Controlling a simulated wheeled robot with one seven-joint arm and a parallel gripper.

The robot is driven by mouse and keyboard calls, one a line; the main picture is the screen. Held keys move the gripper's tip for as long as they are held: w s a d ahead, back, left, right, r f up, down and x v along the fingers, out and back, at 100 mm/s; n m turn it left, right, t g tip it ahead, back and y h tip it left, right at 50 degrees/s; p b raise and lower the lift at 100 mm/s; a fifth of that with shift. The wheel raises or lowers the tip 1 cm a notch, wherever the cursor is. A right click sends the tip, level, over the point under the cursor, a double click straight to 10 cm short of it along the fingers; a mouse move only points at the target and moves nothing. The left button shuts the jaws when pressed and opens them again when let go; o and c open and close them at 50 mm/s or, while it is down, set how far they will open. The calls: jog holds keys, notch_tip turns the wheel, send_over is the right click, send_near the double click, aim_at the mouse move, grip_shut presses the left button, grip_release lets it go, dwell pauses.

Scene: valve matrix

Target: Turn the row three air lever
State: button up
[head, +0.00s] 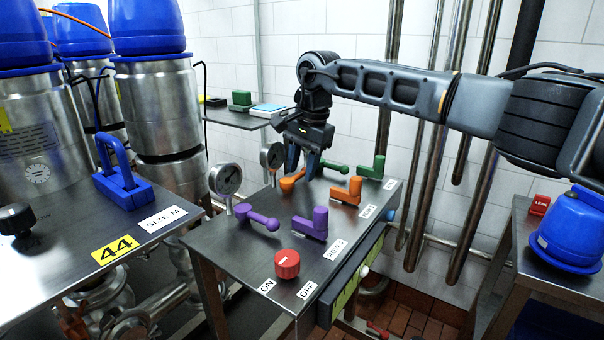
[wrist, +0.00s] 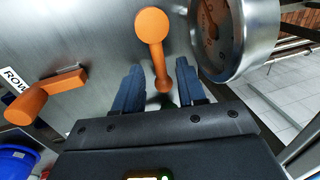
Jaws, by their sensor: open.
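The metal valve panel (head: 225,247) carries three rows of levers, each with a round-ended lever at left and an L-shaped one at right. The purple pair (head: 262,220) is nearest, the orange pair in the middle, the green pair (head: 373,168) farthest. I cannot tell which lever is the air one. My gripper (head: 303,168) points down, open, over the round-ended orange lever (head: 291,181). In the wrist view the narrow end of this orange lever (wrist: 159,62) lies between my open fingers (wrist: 160,90), with gaps on both sides. The L-shaped orange lever (wrist: 52,92) is at left, apart.
Two dial gauges stand along the panel's left edge; one gauge (wrist: 226,35) is close beside my right finger in the wrist view. A red knob (head: 287,263) sits at the panel's near end. Vertical pipes (head: 428,150) stand behind the panel. A blue-handled bench (head: 125,185) is at left.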

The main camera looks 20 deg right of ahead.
grip_shut()
dwell(0.4)
dwell(0.4)
